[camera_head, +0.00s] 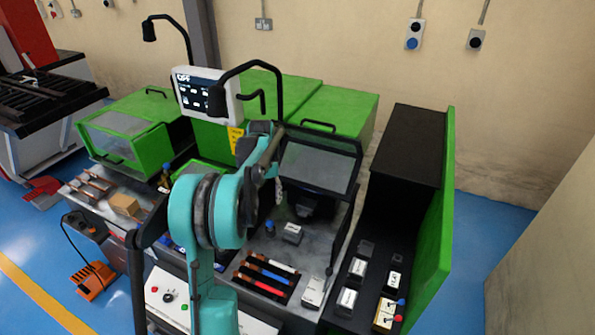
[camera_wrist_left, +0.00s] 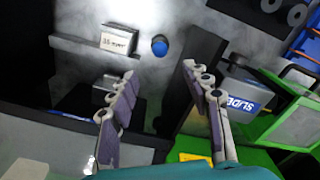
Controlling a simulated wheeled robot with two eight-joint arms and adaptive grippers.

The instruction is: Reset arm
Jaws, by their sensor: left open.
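My teal left arm rises from the bottom of the head view. Its gripper (camera_head: 278,188) hangs in front of the green bender machine's dark opening, small and partly hidden by the arm. In the left wrist view the two fingers of the left gripper (camera_wrist_left: 160,72) stand well apart with nothing held between them. Beyond the fingertips are a round blue knob (camera_wrist_left: 159,46) and a labelled grey block (camera_wrist_left: 118,38) on a metal surface. My right gripper is not in view.
The green machine carries a white control screen (camera_head: 207,95) and a dark clear-windowed cover (camera_head: 318,168). A tray of coloured bars (camera_head: 266,275) lies in front. Labelled blocks (camera_head: 347,298) stand at the right. An orange foot pedal (camera_head: 93,280) is on the blue floor at left.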

